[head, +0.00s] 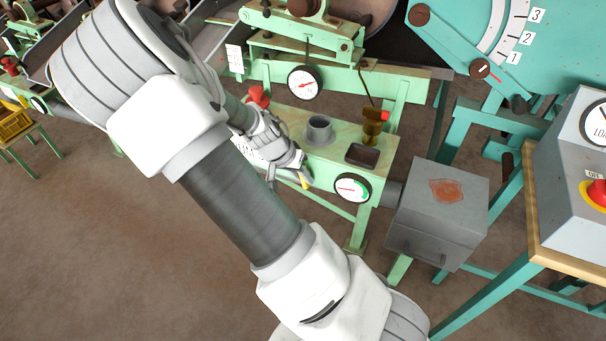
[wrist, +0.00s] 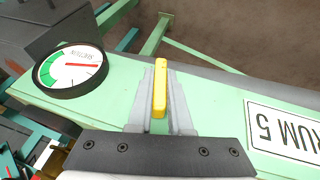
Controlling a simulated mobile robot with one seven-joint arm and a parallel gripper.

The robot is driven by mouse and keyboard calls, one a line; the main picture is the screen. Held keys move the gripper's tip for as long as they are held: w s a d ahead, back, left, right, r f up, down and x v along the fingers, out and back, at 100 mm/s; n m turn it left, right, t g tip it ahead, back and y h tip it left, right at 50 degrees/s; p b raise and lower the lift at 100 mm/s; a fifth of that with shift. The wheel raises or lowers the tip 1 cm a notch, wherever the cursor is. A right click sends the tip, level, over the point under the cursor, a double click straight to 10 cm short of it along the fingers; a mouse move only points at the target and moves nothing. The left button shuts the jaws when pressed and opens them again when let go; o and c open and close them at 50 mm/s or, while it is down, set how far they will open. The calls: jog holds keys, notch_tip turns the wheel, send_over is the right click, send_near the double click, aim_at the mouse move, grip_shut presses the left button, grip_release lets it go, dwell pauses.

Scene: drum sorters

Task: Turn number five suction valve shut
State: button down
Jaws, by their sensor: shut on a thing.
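The yellow valve lever (wrist: 160,88) sits on the front of the pale green machine frame. In the wrist view it lies between the two fingers of my gripper (wrist: 160,100), which is shut on it. In the head view my gripper (head: 302,177) is at the front of the green bench, left of the round suction gauge (head: 352,188), and only a bit of yellow shows there. The gauge also shows in the wrist view (wrist: 70,70), with a green arc and a red needle. A white plate reading "RUM 5" (wrist: 288,130) is right of the lever, cut by the frame edge.
A grey box (head: 437,213) with a rust patch stands right of the gauge. A wooden-edged stand (head: 585,255) carries a console with a red button (head: 598,192). Bare floor lies at lower left.

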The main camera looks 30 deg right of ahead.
jog(key=p, duration=0.1)
jog(key=g+h+p, duration=0.1)
jog(key=shift+r+p, duration=0.25)
jog(key=shift+p, duration=0.05)
jog(key=shift+f+n+g+h+p, duration=0.1)
jog(key=shift+n+g+h+p, duration=0.2)
jog(key=shift+g+h+p, duration=0.3)
jog(key=shift+w+f+n+g+h+p, duration=0.1)
jog(key=shift+f+n+g+h+p, duration=0.1)
jog(key=shift+g+h, duration=0.4)
jog(key=shift+w+f+n+g+h+p, duration=0.1)
jog(key=shift+n+g+h+p, duration=0.1)
jog(key=shift+g+h, duration=0.35)
jog(key=g+h+b, duration=0.1)
jog(key=n+g+h+b, duration=0.1)
jog(key=g+h+b, duration=0.1)
jog(key=shift+f+h, duration=0.2)
jog(key=shift+h, duration=0.05)
jog(key=shift+s+r+n+g+h+b, duration=0.15)
jog(key=shift+n+g+h+b, duration=0.55)
jog(key=shift+g+h+b, duration=0.35)
jog(key=shift+h, duration=0.25)
jog(key=c, duration=0.8)
grip_release()
jog(key=shift+c, duration=0.2)
